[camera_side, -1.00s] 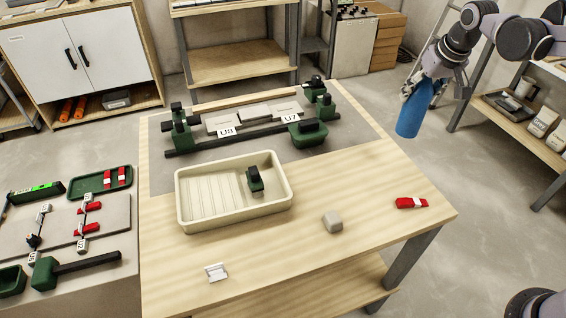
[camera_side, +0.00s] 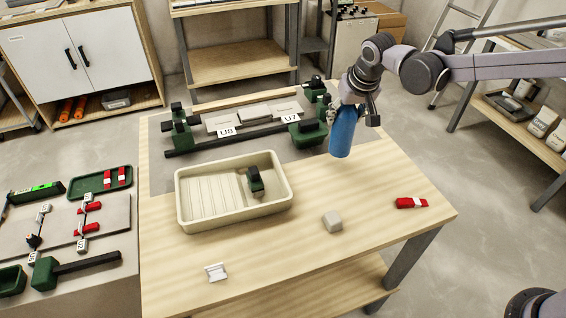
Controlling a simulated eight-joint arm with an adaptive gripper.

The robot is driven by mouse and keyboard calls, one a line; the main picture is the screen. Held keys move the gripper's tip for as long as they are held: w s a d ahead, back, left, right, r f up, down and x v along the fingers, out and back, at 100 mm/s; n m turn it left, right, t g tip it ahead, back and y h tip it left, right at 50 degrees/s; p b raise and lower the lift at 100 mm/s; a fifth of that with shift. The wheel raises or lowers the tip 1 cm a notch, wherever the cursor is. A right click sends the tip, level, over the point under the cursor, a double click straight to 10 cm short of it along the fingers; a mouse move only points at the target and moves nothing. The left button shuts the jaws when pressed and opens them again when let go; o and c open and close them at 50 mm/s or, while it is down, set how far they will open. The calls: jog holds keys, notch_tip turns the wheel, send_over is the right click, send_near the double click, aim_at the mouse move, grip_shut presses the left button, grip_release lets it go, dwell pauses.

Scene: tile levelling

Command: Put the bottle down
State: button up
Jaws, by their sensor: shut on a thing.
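The blue bottle (camera_side: 343,134) hangs nearly upright from my gripper (camera_side: 345,108), in front of the right end of the tile jig in this view. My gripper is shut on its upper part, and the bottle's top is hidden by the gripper. The wooden table (camera_side: 290,240) lies below. The bottle appears above the table's back right part; the exact gap beneath it is hard to tell.
The tile jig (camera_side: 235,142) fills the back. The table's front right is mostly clear.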

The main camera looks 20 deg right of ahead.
aim_at(341, 129)
jog(key=shift+w+a+f, duration=0.1)
jog(key=shift+a+f, duration=0.15)
jog(key=shift+f, duration=2)
jog(key=o, duration=1.6)
jog(key=shift+f, duration=0.1)
